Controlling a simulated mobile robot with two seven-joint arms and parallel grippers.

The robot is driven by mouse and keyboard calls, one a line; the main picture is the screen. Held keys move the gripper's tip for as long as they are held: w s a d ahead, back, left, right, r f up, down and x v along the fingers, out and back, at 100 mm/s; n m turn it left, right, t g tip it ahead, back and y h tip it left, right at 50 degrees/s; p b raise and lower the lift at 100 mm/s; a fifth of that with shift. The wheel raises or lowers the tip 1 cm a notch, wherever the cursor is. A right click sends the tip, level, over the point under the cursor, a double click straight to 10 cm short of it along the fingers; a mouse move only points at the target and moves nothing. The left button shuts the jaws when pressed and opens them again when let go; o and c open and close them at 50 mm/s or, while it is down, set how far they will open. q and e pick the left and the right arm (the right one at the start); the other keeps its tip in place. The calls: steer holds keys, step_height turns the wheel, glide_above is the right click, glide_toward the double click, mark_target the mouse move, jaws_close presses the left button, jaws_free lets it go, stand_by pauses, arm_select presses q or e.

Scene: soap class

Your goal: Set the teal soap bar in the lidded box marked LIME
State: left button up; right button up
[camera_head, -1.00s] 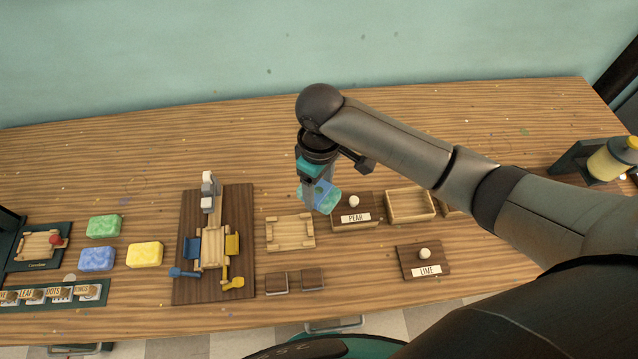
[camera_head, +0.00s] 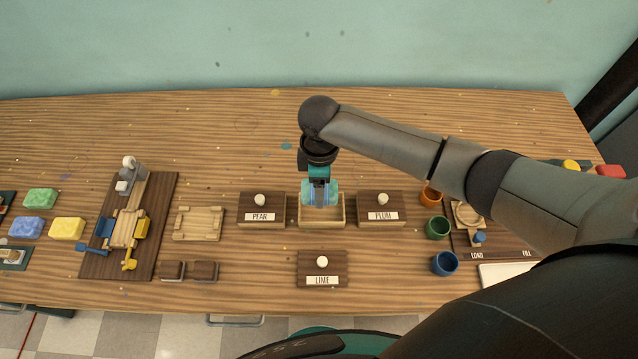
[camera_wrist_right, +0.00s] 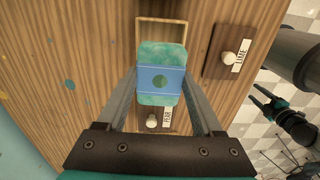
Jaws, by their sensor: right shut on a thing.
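My right gripper (camera_head: 320,190) is shut on the teal soap bar (camera_wrist_right: 160,55), which has a blue band with a round dark mark. In the head view the bar is upright at the open wooden box (camera_head: 321,222) between PEAR and PLUM. The box rim also shows in the wrist view (camera_wrist_right: 161,19), partly hidden by the bar; I cannot tell if they touch. The LIME lid (camera_head: 335,263), dark wood with a white knob, lies on the table in front; it also shows in the wrist view (camera_wrist_right: 222,70). My left gripper (camera_wrist_right: 262,98) looks open over the floor.
Dark lids marked PEAR (camera_head: 249,204) and PLUM (camera_head: 390,200) top the boxes on either side. Orange, green (camera_head: 438,228) and blue (camera_head: 445,264) cups stand right. A wooden tray (camera_head: 190,224) and a dark board with blue and yellow clamps (camera_head: 160,200) are left.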

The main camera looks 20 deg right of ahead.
steer(key=shift+d+f, duration=0.1)
steer(key=shift+d, duration=0.2)
steer(key=shift+a+f+b, duration=0.15)
steer(key=shift+f+b, duration=0.4)
steer(key=shift+b, duration=0.15)
step_height(320, 180, down, 3)
steer(key=b, duration=0.4)
steer(key=shift+f, duration=0.8)
arm_select(q)
step_height(320, 180, down, 6)
steer(key=shift+r, duration=0.1)
steer(key=shift+d, duration=0.2)
steer(key=shift+r+p, duration=0.6)
steer(key=shift+r, duration=0.15)
steer(key=shift+s+f, duration=0.1)
steer(key=shift+f, duration=0.05)
arm_select(e)
steer(key=shift+f, duration=0.45)
steer(key=o, duration=1.5)
